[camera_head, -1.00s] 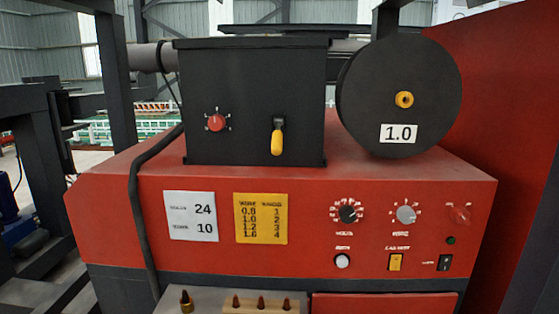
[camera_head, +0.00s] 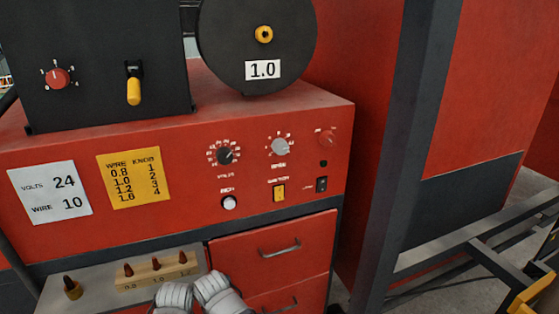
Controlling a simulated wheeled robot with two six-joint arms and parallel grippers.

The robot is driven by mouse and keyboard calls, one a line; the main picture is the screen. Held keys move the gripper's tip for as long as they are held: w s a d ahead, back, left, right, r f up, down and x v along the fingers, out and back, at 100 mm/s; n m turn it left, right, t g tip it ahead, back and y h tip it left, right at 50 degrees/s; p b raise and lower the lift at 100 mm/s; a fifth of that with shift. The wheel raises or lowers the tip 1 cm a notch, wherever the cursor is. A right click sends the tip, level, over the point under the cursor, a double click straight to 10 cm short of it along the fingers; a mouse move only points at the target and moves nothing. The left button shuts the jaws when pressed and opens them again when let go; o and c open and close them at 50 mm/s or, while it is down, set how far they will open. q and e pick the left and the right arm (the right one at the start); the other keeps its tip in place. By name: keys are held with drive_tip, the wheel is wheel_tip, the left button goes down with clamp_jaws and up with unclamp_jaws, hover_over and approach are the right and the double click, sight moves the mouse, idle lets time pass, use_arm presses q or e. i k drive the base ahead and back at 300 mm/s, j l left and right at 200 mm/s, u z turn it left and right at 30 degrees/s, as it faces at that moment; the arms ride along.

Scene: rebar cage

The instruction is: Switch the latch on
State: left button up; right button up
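The likely latch is a yellow-handled lever (camera_head: 134,90) on the front of the black box (camera_head: 90,60) in the head view. Its handle hangs straight down from a dark pivot. A red knob (camera_head: 57,78) with marks around it sits to its left.
A black reel (camera_head: 290,60) marked 1.0 stands right of the box. The red cabinet (camera_head: 300,110) carries dials, a yellow switch (camera_head: 279,193) and drawers. A shelf (camera_head: 105,295) holds small tips. Two pale ribbed shapes (camera_head: 222,295), unclear what, show at the bottom. A dark post (camera_head: 405,130) stands right.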

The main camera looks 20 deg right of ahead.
sight(321, 184)
drive_tip(key=z, duration=1.2)
